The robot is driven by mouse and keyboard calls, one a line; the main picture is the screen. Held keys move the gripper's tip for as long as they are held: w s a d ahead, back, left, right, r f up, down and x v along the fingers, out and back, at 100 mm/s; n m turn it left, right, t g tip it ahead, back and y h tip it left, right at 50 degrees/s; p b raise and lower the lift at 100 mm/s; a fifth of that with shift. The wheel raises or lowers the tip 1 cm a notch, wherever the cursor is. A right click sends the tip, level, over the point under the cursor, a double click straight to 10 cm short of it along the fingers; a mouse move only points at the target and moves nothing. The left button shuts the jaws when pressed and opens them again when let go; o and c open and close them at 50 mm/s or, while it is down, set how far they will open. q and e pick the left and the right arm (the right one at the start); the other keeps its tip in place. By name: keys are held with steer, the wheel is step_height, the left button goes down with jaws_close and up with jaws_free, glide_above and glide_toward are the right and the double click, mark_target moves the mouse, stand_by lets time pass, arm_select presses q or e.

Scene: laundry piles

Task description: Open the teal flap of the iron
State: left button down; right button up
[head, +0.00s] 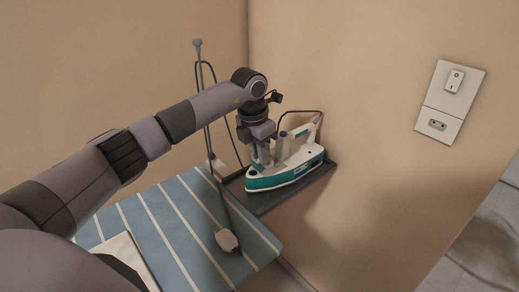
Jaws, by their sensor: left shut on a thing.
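The white and teal iron (286,167) stands on a dark rest at the far right end of the striped ironing board. Its handle rises at the back, with a dark cord looping above it. My left gripper (264,163) points down at the iron's front upper part, its fingers touching or nearly touching it. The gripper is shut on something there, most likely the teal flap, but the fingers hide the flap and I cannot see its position. My right gripper is not in view.
The blue and white striped ironing board (170,215) fills the lower left, with a white cloth (122,256) on it. A thin upright rod (203,100) stands by my arm. A wall switch and socket (452,98) are at the right. Walls stand close behind the iron.

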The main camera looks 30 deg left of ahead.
arm_select(q)
steer(key=c, duration=1.1)
jaws_free()
steer(key=r, duration=0.4)
steer(key=s+r+b, duration=0.1)
steer(key=r, duration=0.2)
steer(key=shift+a, duration=0.2)
